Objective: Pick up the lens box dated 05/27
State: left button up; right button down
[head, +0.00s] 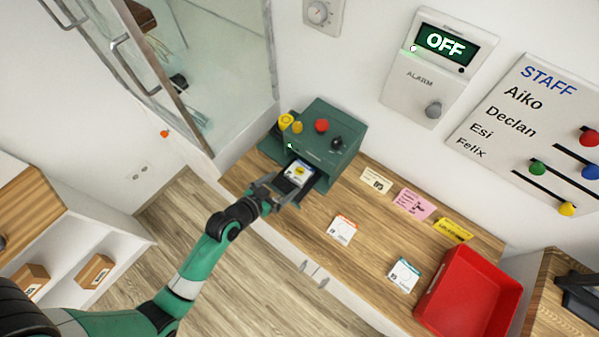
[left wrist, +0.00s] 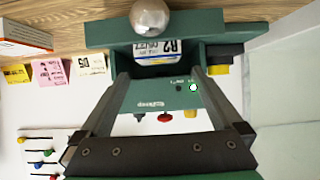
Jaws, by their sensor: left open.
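A white lens box (head: 299,173) with a blue band and a yellow spot lies in the pulled-out drawer of a green machine (head: 325,143). In the left wrist view the box (left wrist: 158,55) shows upside-down print that seems to read R2 and 05/27. My left gripper (head: 280,190) is open and empty at the front of the drawer. In the left wrist view its fingers (left wrist: 160,74) stand apart on either side of the box, and contact cannot be told. Two other lens boxes, orange-edged (head: 342,231) and teal-edged (head: 404,275), lie on the counter. My right gripper is out of view.
A round silver knob (left wrist: 150,17) stands at the drawer front. A red tray (head: 468,292) stands at the counter's right. Paper notes (head: 414,203) lie along the wall. A glass-fronted cabinet (head: 215,75) is left of the machine. An alarm panel (head: 440,65) reads OFF.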

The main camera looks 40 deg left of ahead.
aim_at(298, 173)
pick_arm(q)
jog(key=x, duration=0.3)
jog(key=b+x, duration=0.2)
jog(key=x, duration=0.2)
jog(key=shift+w+r, duration=0.1)
jog(key=shift+w, duration=0.55)
jog(key=shift+c, duration=0.2)
